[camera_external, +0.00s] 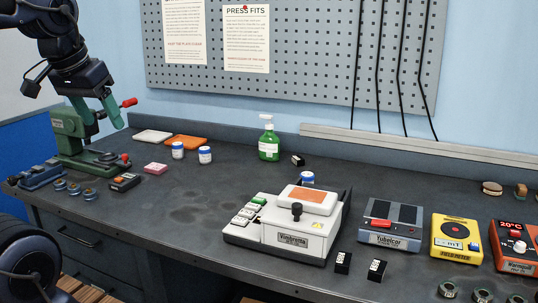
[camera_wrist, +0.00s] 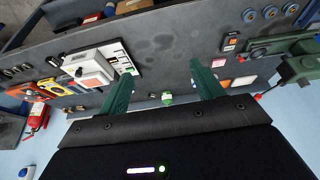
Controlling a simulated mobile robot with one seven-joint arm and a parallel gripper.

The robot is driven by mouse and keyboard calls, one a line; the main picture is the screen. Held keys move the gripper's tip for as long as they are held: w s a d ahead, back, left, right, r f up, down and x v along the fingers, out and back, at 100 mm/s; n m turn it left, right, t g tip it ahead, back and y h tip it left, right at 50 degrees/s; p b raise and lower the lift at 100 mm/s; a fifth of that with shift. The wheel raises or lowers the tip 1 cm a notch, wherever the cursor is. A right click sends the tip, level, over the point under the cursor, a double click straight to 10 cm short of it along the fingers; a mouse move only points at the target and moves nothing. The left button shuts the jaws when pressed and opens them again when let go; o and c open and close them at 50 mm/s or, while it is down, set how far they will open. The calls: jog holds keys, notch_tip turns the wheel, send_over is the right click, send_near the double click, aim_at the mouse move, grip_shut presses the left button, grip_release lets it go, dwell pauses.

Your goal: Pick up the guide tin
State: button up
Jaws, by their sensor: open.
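Small white tins with blue bands stand on the dark bench in the external view. Two stand side by side at the left middle, one tin (camera_external: 177,150) and another tin (camera_external: 204,155). A third tin (camera_external: 307,178) shows only its upper part behind the white machine. I cannot tell which of them is the guide tin. My gripper (camera_external: 97,108) is at the upper left, raised above the bench in front of the green press, left of the tins. In the wrist view my gripper (camera_wrist: 160,70) has its green fingers wide apart with nothing held between them.
A green press (camera_external: 70,135) stands at the left, near a pink block (camera_external: 155,168). The white machine (camera_external: 290,225) fills the middle front; a yellow meter (camera_external: 456,238) is at right. The bench left of the machine is mostly clear.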

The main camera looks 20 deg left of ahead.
jog(key=w+d+r+n+h, duration=0.1)
jog(key=w+d+n, duration=0.1)
jog(key=w+n, duration=0.35)
jog(key=w+d+n+h, duration=0.1)
jog(key=w+d+n, duration=0.15)
jog(key=w, duration=0.65)
jog(key=n+g, duration=0.1)
jog(key=n, duration=1.9)
send_over(307, 174)
jog(key=s+a, duration=0.2)
notch_tip(307, 174, down, 22)
jog(key=shift+h, duration=0.5)
jog(key=x, duration=1)
jog(key=shift+s+f, duration=0.15)
jog(key=shift+f, duration=0.25)
jog(key=shift+c, duration=0.5)
jog(key=c, duration=1)
